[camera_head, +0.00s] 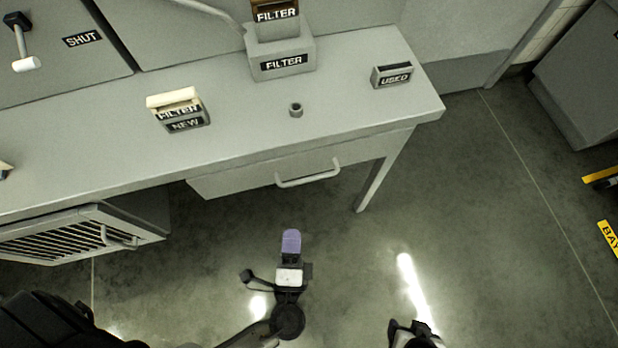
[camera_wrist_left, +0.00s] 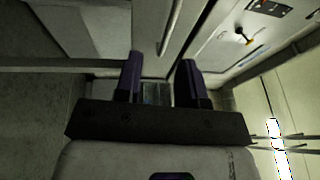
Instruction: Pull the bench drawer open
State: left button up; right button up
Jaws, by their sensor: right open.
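The bench drawer (camera_head: 245,172) is under the right part of the grey bench (camera_head: 225,142), with a pale bar handle (camera_head: 308,180) on its front. The drawer looks shut. My left gripper (camera_head: 291,240), with purple fingers, is in front of and below the handle, apart from it. My right gripper (camera_head: 414,335) is only partly in view at the bottom edge, away from the bench.
On the bench top stand a NEW filter box (camera_head: 186,124), a FILTER housing (camera_head: 282,62), a USED box (camera_head: 392,76) and a small grey cylinder (camera_head: 296,110). A slatted unit (camera_head: 75,232) is below at left. A bench leg (camera_head: 384,170) is right of the drawer. The floor in front is clear.

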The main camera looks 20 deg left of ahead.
aim_at(309, 178)
pick_arm(q)
jog(key=shift+m+t+h, duration=0.6)
jog(key=shift+m+h, duration=0.1)
jog(key=shift+m, duration=0.2)
jog(key=x, duration=0.4)
jog(key=d+x, duration=0.1)
jog(key=x, duration=0.4)
jog(key=d+x, duration=0.1)
jog(key=x, duration=0.4)
jog(key=shift+w+r, duration=0.2)
jog(key=shift+r, duration=0.2)
jog(key=shift+a, duration=0.1)
grip_shut()
